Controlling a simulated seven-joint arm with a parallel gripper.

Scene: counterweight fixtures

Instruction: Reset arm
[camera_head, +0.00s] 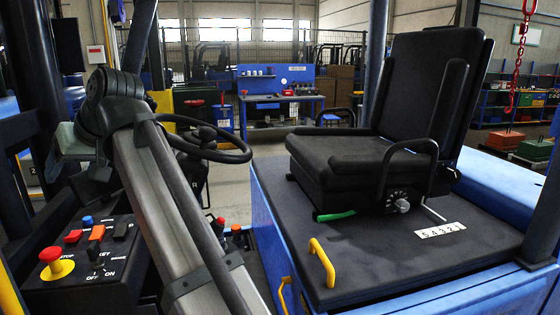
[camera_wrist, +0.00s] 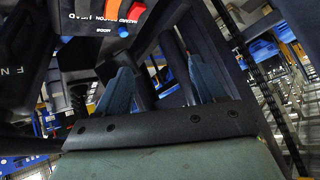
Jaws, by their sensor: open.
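My arm crosses the left of the head view, in front of the steering wheel (camera_head: 215,148). In the wrist view, my gripper (camera_wrist: 160,72) shows two separated fingers with nothing between them. In the head view, only the greenish housing by the wrist shows, and the fingers cannot be made out. A control panel (camera_head: 58,292) with a red stop button (camera_head: 50,255), a key switch and coloured rockers is below the wrist. Its orange-red switch (camera_wrist: 124,10) shows at the top of the wrist view. The black seat (camera_head: 360,160) has a looped armrest (camera_head: 408,150) at its near side.
The seat stands on a blue housing with a black top. A yellow handle (camera_head: 322,262), a green lever (camera_head: 335,216) and a number plate (camera_head: 440,230) are on or near it. Dark posts frame the cab. A blue workbench (camera_head: 278,97) stands farther back.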

